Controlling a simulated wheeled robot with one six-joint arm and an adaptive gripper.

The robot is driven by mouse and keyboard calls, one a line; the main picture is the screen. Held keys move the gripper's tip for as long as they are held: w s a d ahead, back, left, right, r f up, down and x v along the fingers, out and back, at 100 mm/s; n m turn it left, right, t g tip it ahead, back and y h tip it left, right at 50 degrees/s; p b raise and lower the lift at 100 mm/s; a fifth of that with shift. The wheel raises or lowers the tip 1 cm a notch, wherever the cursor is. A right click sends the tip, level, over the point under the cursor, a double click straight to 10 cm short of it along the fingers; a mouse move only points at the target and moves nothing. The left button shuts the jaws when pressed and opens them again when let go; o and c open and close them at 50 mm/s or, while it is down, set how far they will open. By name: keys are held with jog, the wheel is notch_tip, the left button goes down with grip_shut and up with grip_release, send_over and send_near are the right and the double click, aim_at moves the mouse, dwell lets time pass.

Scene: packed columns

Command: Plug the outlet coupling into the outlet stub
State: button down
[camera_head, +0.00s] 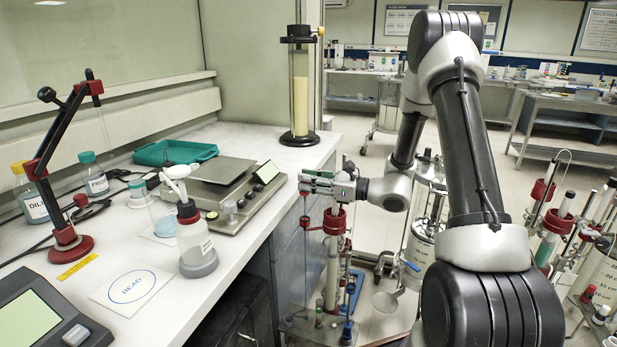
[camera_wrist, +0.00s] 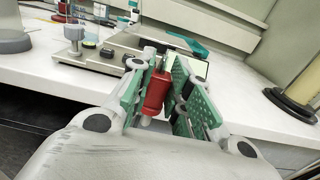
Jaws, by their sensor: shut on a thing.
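My gripper (camera_head: 308,182) is at the bench's right edge in the head view, just above and left of a red-topped glass column (camera_head: 333,255). In the wrist view, its green-padded fingers (camera_wrist: 155,72) are shut on a red coupling (camera_wrist: 154,92) with a pale tip. I take this to be the outlet coupling. In the head view a small red piece and a thin line hang below the fingertips. The column stands upright in a stand below my gripper. I cannot make out the outlet stub in either view.
The white bench (camera_head: 235,255) holds a balance (camera_head: 235,190), a wash bottle (camera_head: 194,240), a red-based stand (camera_head: 70,245) and a teal tray (camera_head: 175,152). A tall cylinder (camera_head: 300,95) stands at its back corner. More columns (camera_head: 555,225) stand at the right. Open floor lies behind.

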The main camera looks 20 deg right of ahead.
jog(key=shift+f, duration=2.15)
jog(key=shift+f, duration=1.65)
jog(key=c, duration=1.3)
grip_release()
jog(key=shift+o, duration=0.2)
notch_tip(320, 180, up, 10)
